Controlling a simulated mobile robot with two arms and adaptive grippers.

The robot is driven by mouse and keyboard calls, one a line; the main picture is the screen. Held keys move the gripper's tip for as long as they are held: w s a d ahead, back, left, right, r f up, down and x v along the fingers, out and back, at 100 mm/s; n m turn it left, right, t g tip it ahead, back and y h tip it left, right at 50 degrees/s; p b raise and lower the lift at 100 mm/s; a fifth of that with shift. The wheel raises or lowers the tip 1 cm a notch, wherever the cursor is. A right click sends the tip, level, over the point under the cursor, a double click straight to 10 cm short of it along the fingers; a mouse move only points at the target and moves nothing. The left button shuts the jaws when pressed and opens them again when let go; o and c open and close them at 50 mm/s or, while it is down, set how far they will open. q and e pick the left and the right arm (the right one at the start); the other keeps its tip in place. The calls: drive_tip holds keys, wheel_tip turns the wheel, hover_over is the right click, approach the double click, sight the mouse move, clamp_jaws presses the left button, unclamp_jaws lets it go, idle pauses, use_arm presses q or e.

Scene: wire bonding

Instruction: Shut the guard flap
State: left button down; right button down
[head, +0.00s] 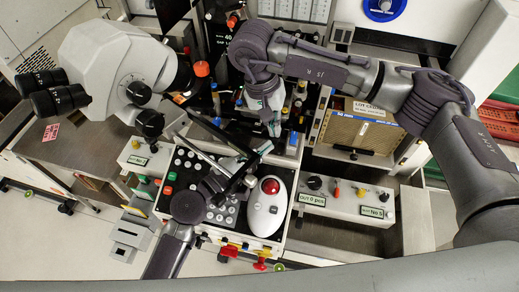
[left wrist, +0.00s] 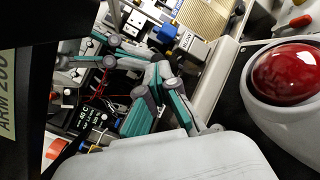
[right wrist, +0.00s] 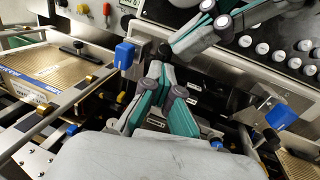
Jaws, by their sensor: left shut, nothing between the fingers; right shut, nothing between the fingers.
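A thin, dark-edged panel (head: 212,128) slants over the upper left of the button console in the head view. It looks like the guard flap, but its hinge and exact angle are unclear. My left gripper (head: 262,152) is above the console, just right of the panel; its fingers (left wrist: 160,72) are closed and empty. I cannot tell whether it touches the panel. My right gripper (head: 273,130) points down at the machine's middle, close to the left one; its fingers (right wrist: 165,70) are closed and empty. The left gripper also shows in the right wrist view (right wrist: 185,42).
A white trackball unit with a red ball (head: 270,187) sits right of the buttons (head: 180,165). A microscope head (head: 110,65) overhangs the left. A tan magazine (head: 358,130) stands right. A control box (head: 345,200) is lower right. Space between the grippers is tight.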

drive_tip(key=shift+s+a+f, duration=0.1)
drive_tip(key=c, duration=1.2)
unclamp_jaws()
drive_tip(key=shift+o, duration=0.3)
